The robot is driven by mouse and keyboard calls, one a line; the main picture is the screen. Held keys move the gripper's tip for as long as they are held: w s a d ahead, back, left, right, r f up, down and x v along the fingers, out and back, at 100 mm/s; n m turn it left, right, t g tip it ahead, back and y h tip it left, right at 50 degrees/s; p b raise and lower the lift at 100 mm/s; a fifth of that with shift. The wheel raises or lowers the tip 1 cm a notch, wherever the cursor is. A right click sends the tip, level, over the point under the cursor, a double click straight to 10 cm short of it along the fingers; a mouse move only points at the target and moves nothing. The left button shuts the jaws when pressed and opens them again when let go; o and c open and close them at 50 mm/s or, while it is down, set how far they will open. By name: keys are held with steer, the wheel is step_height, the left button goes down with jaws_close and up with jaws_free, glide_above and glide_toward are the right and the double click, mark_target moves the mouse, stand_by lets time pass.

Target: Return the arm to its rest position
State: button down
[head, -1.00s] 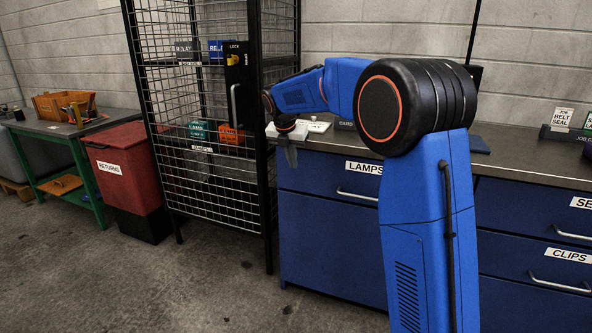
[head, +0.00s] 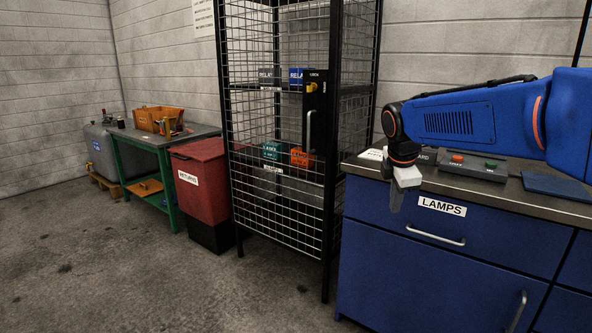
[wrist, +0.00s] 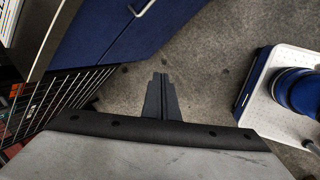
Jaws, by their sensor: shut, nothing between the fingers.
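My gripper (head: 397,203) points downward in the head view, in front of the left end of the blue LAMPS cabinet (head: 435,265). Its grey fingers are together with nothing between them. In the wrist view the shut fingers (wrist: 161,82) show above bare floor. My blue arm reaches in from the right, over the counter.
A mesh cage (head: 270,215) with a black frame stands left of the cabinet. A control box (head: 472,166) with red and green buttons sits on the counter. A red RETURNS bin (head: 200,190) and a green-framed bench (head: 160,160) stand farther left. Open floor lies in front.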

steer(key=s+f+m, duration=0.4)
steer(key=s+m, duration=0.2)
steer(key=s, duration=0.4)
steer(key=s+d+f+m+y, duration=0.1)
steer(key=s+f+m, duration=0.3)
steer(key=s, duration=0.7)
steer(key=s+d+f+m+t, duration=0.1)
steer(key=s+f+m, duration=0.3)
steer(key=s+m, duration=0.4)
steer(key=shift+s+f+m, duration=0.25)
steer(key=shift+s+m, duration=0.05)
steer(key=shift+s, duration=1.4)
